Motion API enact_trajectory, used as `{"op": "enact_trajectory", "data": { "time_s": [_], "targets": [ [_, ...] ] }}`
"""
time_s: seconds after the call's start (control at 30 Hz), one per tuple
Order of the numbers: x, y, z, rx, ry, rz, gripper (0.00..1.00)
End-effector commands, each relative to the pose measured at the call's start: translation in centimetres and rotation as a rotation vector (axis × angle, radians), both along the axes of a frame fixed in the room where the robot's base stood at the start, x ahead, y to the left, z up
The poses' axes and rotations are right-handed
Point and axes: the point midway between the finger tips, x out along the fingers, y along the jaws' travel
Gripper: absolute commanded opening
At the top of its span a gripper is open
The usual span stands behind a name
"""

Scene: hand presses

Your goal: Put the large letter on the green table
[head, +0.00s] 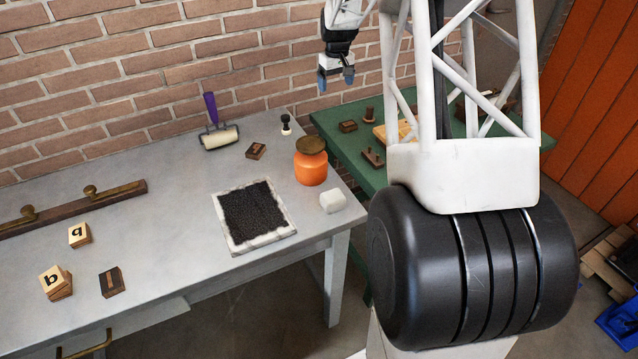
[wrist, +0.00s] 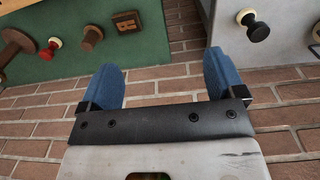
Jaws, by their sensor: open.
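Two pale wooden letter blocks are on the grey table's left part in the head view. The block marked like "b" (head: 55,281) looks bigger and thicker than the block marked like "q" (head: 79,235). The "b" block is also nearer the camera. The green table (head: 340,143) stands behind my arm on the right; it also shows at the upper left of the wrist view (wrist: 150,48). My gripper (head: 336,84) hangs near the brick wall, above the gap between the tables. It is open and empty, with blue fingers apart in the wrist view (wrist: 164,75).
The grey table (head: 160,230) also holds a dark block (head: 112,281), another brown block (head: 256,151), a roller (head: 218,135), an orange jar (head: 310,165), a black ink pad (head: 253,213) and a white lump (head: 332,202). Several small stamps and a wooden board (head: 393,132) occupy the green table.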

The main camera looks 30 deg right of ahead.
Motion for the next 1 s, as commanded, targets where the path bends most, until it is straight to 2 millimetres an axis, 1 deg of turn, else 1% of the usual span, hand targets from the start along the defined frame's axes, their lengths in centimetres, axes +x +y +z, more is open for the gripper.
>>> {"op": "enact_trajectory", "data": {
  "time_s": [0.03,0.1,0.27,0.4,0.6,0.67,0.8,0.87,1.0],
  "targets": [
    [-1.0,1.4,1.3,-0.002,-0.006,0.003,0.89],
    [-2.3,3.0,2.7,-0.004,-0.013,0.002,0.89],
    [-5.5,6.6,5.7,-0.008,-0.029,0.0,0.89],
    [-8.5,9.6,8.0,-0.011,-0.043,0.0,0.89],
    [-13.3,13.6,10.7,-0.014,-0.063,-0.003,0.89],
    [-14.8,14.8,11.3,-0.014,-0.069,-0.002,0.89],
    [-18.4,17.3,12.7,-0.014,-0.083,-0.004,0.89],
    [-19.9,18.4,13.1,-0.014,-0.089,-0.003,0.89],
    [-23.7,20.6,14.0,-0.014,-0.103,-0.005,0.89]
  ]
}}
